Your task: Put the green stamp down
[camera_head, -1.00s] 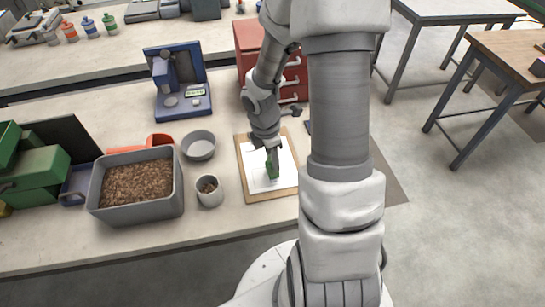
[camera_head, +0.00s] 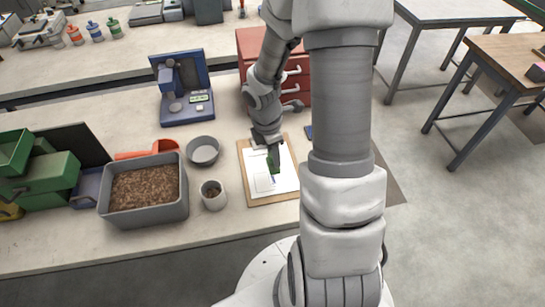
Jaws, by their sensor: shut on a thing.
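The green stamp (camera_head: 273,162) is in my gripper (camera_head: 272,152), over the white sheet (camera_head: 286,180) on the brown clipboard (camera_head: 272,200). My gripper is shut on the stamp and points down. The stamp looks roughly upright. I cannot tell whether its lower end touches the paper or hangs just above it. A small pale rectangle (camera_head: 264,183) shows on the sheet just left of and below the stamp. My arm hides the right part of the bench.
Left of the clipboard stand a small cup (camera_head: 213,195), a grey bowl (camera_head: 203,151) and a grey bin of pellets (camera_head: 146,215). Behind are a blue machine (camera_head: 185,110) and a red drawer unit (camera_head: 254,45).

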